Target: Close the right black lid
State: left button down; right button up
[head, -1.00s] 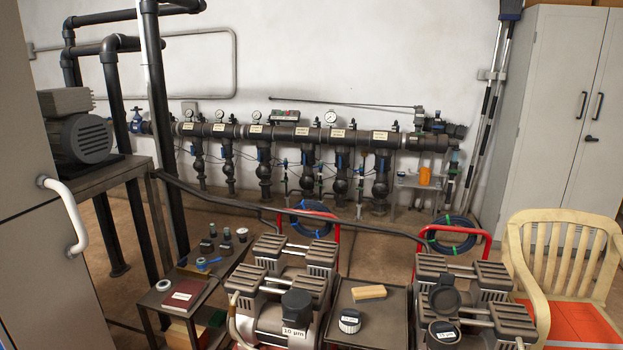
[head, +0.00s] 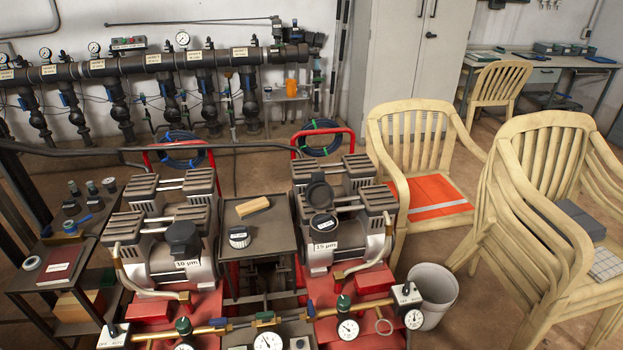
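The right black lid (head: 320,194) stands raised behind a round black filter housing on the right compressor (head: 345,255). A round filter piece with a pale label (head: 322,225) shows in the housing in front of the lid. A white label reading about 25 µm (head: 325,246) is on the housing's front. The left compressor carries a similar black lid (head: 183,236), which sits down over its housing above a 10 µm label (head: 187,263). Neither of my grippers is in view.
A small table (head: 262,222) between the compressors holds a wooden block (head: 252,207) and a loose round filter (head: 239,237). A brass gauge manifold (head: 265,322) runs along the front. A white bucket (head: 433,295) and stacked chairs (head: 540,215) stand to the right.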

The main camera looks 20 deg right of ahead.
aim_at(318, 193)
jog(key=k, duration=0.2)
jog(key=k+u, duration=0.25)
jog(key=u, duration=0.25)
jog(key=k+j+u, duration=0.1)
jog(key=u, duration=0.35)
jog(key=k+l+u, duration=0.25)
jog(key=k+l, duration=0.25)
jog(key=l, duration=0.3)
jog(key=k+l+u, duration=0.3)
jog(key=k+l, duration=0.25)
jog(key=l, duration=0.15)
jog(key=k+l, duration=0.3)
jog(key=l, duration=0.15)
jog(key=k+l, duration=0.35)
jog(key=l, duration=0.1)
